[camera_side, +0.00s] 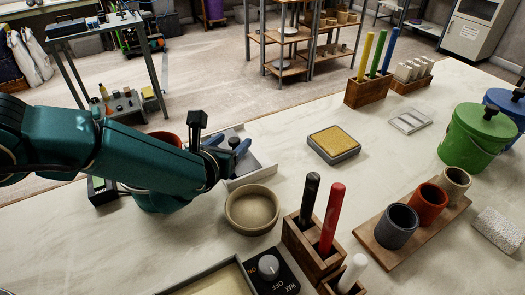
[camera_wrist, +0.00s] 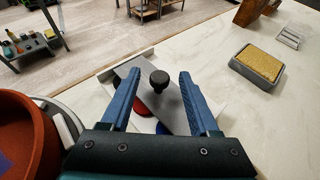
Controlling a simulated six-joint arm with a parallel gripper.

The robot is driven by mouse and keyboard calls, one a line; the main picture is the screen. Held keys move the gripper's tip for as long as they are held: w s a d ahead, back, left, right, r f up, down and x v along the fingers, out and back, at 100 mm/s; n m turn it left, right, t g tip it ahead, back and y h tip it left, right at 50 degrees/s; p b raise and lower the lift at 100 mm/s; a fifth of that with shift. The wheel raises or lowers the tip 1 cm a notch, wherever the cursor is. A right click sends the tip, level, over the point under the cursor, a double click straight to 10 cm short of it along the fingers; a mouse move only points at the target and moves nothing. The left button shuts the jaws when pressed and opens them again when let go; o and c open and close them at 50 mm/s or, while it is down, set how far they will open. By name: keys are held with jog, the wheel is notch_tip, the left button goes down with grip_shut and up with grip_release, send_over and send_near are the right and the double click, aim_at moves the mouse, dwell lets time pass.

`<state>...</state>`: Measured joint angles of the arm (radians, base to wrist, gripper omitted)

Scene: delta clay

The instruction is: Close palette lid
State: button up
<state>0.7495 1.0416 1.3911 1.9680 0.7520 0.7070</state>
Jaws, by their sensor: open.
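The palette is a pale, shallow box; its white wall shows in the side view (camera_side: 254,177), partly hidden by my arm. A grey lid with a black knob (camera_wrist: 159,80) lies over part of it in the wrist view; the lid plate (camera_wrist: 158,103) sits at a slant. Red and blue paint (camera_wrist: 137,124) show beside the lid, so the palette is partly uncovered. My gripper (camera_wrist: 160,75) is open, its two blue fingers apart with the knob showing between their tips. I cannot tell whether they touch it. In the side view my gripper (camera_side: 228,146) is over the palette.
A round tan dish (camera_side: 252,209) stands just in front of the palette. A yellow sponge in a grey tray (camera_side: 334,143) lies to the right. A red-brown pot (camera_wrist: 25,130) is close at left in the wrist view. A wooden holder with black and red tools (camera_side: 312,248) stands nearer.

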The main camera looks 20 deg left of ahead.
jog(key=shift+v, duration=2.6)
